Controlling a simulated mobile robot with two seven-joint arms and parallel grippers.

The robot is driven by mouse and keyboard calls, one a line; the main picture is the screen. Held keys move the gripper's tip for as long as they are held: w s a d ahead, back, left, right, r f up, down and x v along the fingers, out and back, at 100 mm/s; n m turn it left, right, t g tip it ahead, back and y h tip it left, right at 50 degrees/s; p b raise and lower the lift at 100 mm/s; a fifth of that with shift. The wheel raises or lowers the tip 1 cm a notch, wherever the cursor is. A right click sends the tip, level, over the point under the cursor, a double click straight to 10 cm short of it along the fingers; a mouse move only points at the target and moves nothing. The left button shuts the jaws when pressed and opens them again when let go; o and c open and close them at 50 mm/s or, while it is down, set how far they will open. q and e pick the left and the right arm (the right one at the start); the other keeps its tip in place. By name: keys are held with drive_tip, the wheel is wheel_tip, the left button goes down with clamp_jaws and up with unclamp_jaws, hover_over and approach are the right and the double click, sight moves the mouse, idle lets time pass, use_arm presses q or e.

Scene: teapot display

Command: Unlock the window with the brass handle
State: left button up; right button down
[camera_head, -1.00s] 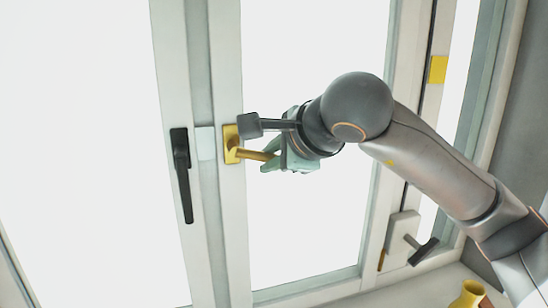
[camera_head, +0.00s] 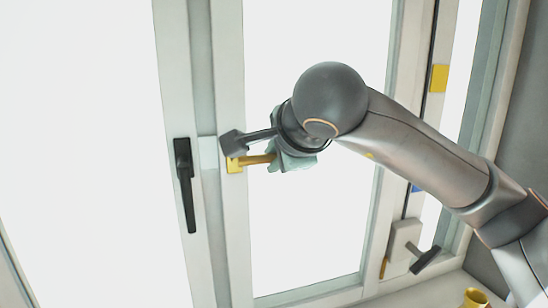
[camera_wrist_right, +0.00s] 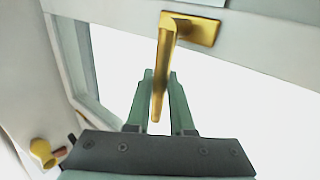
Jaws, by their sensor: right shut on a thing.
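The brass handle (camera_head: 256,160) is on the frame of the middle window and points right, tilted slightly upward. Its mounting plate (camera_head: 234,167) is partly hidden by a dark part of my right arm. My right gripper (camera_head: 276,158) is shut on the handle's lever. In the right wrist view, the green fingers (camera_wrist_right: 160,76) lie on either side of the brass lever (camera_wrist_right: 164,55), and the lever's free end reaches between them. The plate (camera_wrist_right: 200,30) shows there at the top. My left gripper is not in view.
A black handle (camera_head: 186,185) hangs down on the left window's frame. A grey handle (camera_head: 425,259) sits low on the right. A yellow square (camera_head: 439,78) is on the right frame. A yellow vessel (camera_head: 474,299) stands on the sill at bottom right.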

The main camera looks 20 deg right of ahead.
drive_tip(key=c, duration=1.1)
unclamp_jaws()
drive_tip(key=shift+s+r, duration=0.35)
drive_tip(key=shift+s, duration=0.1)
drive_tip(key=b+v, duration=0.2)
drive_tip(key=v, duration=0.9)
drive_tip(key=shift+s+r, duration=0.15)
drive_tip(key=shift+s, duration=0.1)
